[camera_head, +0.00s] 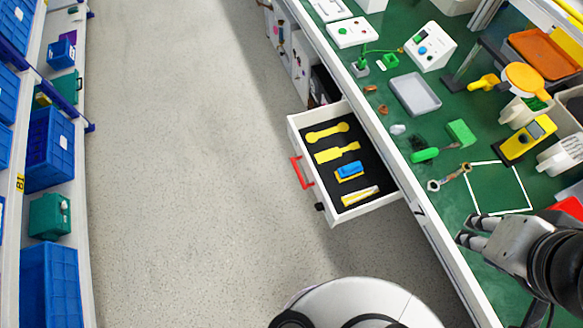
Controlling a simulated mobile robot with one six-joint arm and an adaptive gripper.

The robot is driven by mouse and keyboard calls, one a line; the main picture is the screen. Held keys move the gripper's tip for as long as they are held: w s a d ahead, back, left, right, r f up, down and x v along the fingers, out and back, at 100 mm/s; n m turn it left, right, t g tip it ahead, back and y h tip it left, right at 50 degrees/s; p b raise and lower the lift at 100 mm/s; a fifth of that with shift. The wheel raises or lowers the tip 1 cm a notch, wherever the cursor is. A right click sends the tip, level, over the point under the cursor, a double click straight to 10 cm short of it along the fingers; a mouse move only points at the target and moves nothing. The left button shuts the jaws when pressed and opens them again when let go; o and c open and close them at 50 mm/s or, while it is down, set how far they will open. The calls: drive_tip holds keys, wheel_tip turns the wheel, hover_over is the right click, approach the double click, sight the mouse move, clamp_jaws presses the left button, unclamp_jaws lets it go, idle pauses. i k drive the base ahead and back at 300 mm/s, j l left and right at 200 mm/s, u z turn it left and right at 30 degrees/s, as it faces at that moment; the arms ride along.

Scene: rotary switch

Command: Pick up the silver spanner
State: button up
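A small spanner (449,178) lies on the green bench top near its front edge. It has a ring-shaped head at each end. Its lower left end looks silver and its upper right end looks brass-coloured. My gripper (467,229) is at the lower right, below and to the right of the spanner and apart from it. Its two fingers point left with a gap between them, and nothing shows in the gap.
A white square outline (498,212) is marked beside the spanner. A green brush (425,155) lies beyond it. An open drawer (309,172) with yellow tools juts from the bench. A yellow meter (527,137) stands to the right. Blue bins (50,150) line the left shelf; the floor between is clear.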

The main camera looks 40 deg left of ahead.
sight(437, 184)
drive_tip(key=i+j+u, duration=0.1)
drive_tip(key=u, duration=1.3)
drive_tip(key=i+l+z, duration=0.1)
drive_tip(key=z, duration=1.4)
drive_tip(key=i+j+z, duration=0.1)
drive_tip(key=z, duration=0.35)
drive_tip(key=j+z, duration=0.45)
drive_tip(key=i+l, duration=0.05)
drive_tip(key=l, duration=0.05)
